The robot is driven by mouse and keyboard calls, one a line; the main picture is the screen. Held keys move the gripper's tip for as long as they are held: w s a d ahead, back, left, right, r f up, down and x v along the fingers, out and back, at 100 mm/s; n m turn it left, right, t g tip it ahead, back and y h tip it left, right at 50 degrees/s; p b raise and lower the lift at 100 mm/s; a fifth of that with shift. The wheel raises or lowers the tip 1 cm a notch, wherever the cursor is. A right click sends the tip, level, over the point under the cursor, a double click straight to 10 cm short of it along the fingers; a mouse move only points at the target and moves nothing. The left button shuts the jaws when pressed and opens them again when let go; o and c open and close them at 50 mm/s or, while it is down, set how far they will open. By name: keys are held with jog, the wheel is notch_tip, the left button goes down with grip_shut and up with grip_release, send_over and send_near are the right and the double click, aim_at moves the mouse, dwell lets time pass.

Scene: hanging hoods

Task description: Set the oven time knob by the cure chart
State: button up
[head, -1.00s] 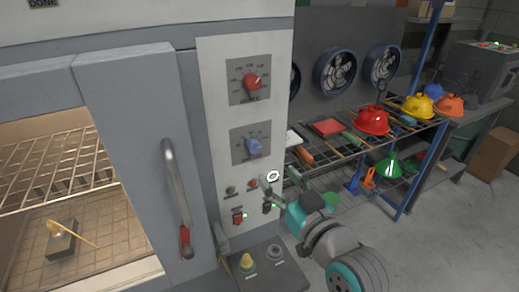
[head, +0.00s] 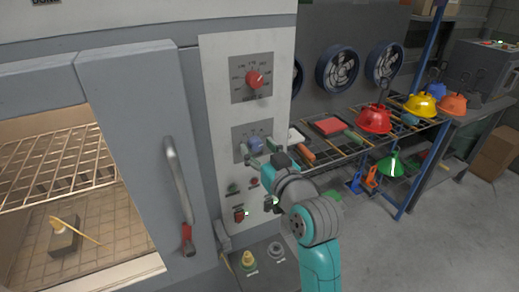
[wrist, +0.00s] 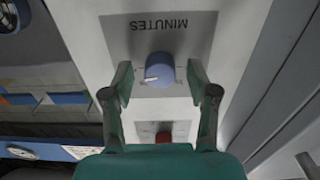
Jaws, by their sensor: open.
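The blue time knob (head: 255,146) sits on a grey dial plate on the white oven panel, below the red knob (head: 254,79). In the wrist view the blue knob (wrist: 160,69) shows a pale pointer line, and its plate (wrist: 187,37) reads MINUTES upside down. My gripper (head: 259,152) is in front of the blue knob. In the wrist view my open gripper (wrist: 158,85) has one finger on each side of the knob, with gaps between. The fingers and arm hide part of the plate. I cannot make out a cure chart.
Below the knob are small buttons and switches (head: 239,214) and a box with a yellow-green button (head: 248,260). The oven door handle (head: 179,190) stands out to the left. A wire rack (head: 321,145) with coloured hoods is at right.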

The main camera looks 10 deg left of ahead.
grip_shut()
jog(key=shift+n, duration=0.3)
jog(key=n, duration=0.5)
jog(key=shift+n, duration=0.3)
jog(key=n, duration=1.1)
jog(key=shift+n, duration=0.4)
jog(key=n, duration=0.5)
jog(key=shift+n, duration=0.3)
